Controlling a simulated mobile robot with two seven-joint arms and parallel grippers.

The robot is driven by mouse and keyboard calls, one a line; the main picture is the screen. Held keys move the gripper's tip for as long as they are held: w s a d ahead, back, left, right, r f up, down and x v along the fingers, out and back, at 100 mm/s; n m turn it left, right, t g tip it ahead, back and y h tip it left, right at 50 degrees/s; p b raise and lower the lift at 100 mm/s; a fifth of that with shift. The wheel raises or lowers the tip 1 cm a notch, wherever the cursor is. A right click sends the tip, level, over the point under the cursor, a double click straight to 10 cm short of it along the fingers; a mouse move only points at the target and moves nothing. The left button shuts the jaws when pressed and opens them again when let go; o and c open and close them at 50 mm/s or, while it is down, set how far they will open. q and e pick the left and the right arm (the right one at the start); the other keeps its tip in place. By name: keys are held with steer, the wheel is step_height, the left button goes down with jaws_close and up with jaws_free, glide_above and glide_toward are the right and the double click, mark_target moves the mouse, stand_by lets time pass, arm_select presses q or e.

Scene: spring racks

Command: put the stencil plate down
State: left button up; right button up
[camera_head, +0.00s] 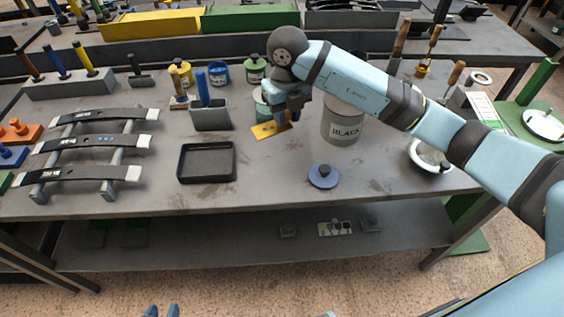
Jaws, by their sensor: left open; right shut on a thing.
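I cannot tell whether the plate touches the table.
An empty black tray (207,179) stands left of the plate. A brush holder (211,119) is behind. Leaf springs (80,175) lie on a rack at left. Bare table lies in front of the plate.

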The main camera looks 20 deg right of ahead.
mark_target(287, 124)
step_height(287, 124, down, 16)
steer(key=shift+r, duration=0.2)
steer(key=shift+f, duration=0.2)
steer(key=o, duration=0.8)
steer(key=shift+r, duration=0.1)
steer(key=shift+r, duration=0.1)
step_height(287, 124, up, 12)
